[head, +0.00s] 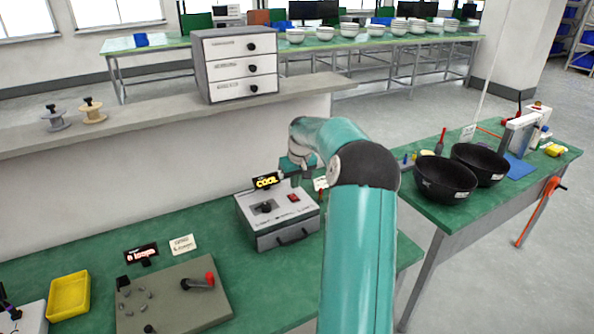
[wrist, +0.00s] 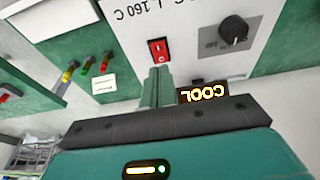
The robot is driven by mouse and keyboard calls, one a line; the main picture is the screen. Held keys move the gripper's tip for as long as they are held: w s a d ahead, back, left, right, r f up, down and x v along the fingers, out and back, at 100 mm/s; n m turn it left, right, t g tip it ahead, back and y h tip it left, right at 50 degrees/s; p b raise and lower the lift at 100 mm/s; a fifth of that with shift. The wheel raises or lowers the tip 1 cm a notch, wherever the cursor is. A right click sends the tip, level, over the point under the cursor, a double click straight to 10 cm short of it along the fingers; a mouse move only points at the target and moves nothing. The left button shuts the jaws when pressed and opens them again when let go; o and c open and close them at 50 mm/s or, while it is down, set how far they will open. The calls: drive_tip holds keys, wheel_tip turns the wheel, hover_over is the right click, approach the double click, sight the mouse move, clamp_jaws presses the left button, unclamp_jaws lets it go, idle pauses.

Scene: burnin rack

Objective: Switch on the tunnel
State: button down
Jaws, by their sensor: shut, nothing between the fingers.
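The tunnel is a white-topped grey box (head: 275,239) on the green bench, with a dark front handle, a round black knob (head: 266,207) and a red rocker switch (head: 293,197). A lit display (head: 267,181) reading COOL stands at its back edge. The wrist view shows the red switch (wrist: 158,50), the knob (wrist: 233,30) and the COOL display (wrist: 203,92) upside down. My gripper (wrist: 157,75) is shut and empty, its fingertips close to the switch. Whether they touch it I cannot tell. My arm hides part of the box's surroundings in the head view.
A grey panel (head: 172,302) with a red-handled lever and a yellow tray (head: 69,296) are at the front left. A three-drawer cabinet (head: 238,64) stands on the shelf behind. Black bowls (head: 446,178) sit on the right table. A small card (wrist: 104,84) lies near the box.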

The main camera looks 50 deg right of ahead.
sight(295, 198)
drive_tip(key=shift+s+a+f, duration=0.1)
drive_tip(key=shift+s+f, duration=0.05)
drive_tip(key=shift+f, duration=0.8)
drive_tip(key=shift+s+f, duration=0.1)
drive_tip(key=shift+f, duration=0.85)
drive_tip(key=shift+s+f, duration=0.1)
drive_tip(key=shift+f, duration=0.2)
drive_tip(key=shift+w+d+r, duration=0.2)
drive_tip(key=shift+w+r, duration=0.15)
drive_tip(key=shift+w, duration=0.35)
